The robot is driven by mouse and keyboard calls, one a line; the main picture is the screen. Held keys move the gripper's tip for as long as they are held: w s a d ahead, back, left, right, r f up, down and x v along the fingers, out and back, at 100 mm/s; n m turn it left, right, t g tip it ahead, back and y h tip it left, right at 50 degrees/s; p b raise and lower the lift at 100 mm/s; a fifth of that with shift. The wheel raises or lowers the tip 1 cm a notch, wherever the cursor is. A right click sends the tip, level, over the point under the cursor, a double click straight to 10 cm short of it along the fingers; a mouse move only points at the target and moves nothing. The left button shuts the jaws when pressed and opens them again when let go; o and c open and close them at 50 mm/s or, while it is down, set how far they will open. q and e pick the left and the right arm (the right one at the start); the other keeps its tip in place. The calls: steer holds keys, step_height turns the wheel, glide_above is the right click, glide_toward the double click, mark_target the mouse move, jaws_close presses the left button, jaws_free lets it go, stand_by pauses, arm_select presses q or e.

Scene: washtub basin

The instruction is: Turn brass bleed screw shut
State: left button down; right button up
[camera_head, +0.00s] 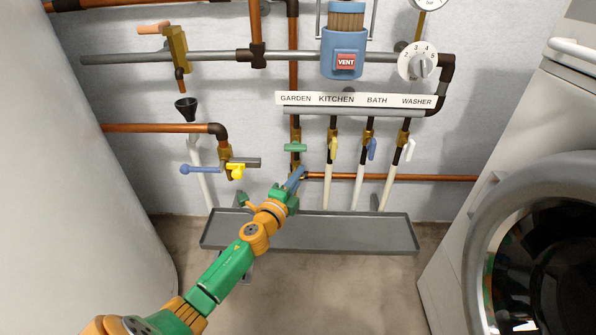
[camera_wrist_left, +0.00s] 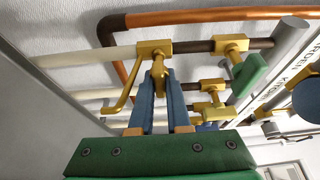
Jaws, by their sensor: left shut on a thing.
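The brass bleed screw (camera_wrist_left: 158,69) shows in the left wrist view, on a brass fitting (camera_wrist_left: 150,50) of the GARDEN pipe. My left gripper (camera_wrist_left: 160,78) has its two blue fingers closed around the screw, one on each side. In the head view my left gripper (camera_head: 298,178) reaches up to the GARDEN line, just below the green valve handle (camera_head: 295,147). There the fingers and arm largely hide the screw. A thin bent brass spout (camera_wrist_left: 124,92) hangs from the same fitting, left of the fingers. My right gripper is not in view.
Yellow (camera_head: 334,148), blue (camera_head: 372,149) and white (camera_head: 408,150) handles sit on the neighbouring pipes. A grey drip tray (camera_head: 330,233) lies below. A washer (camera_head: 540,200) fills the right side.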

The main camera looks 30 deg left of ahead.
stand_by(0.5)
arm_select(q)
steer(key=c, duration=0.9)
jaws_free()
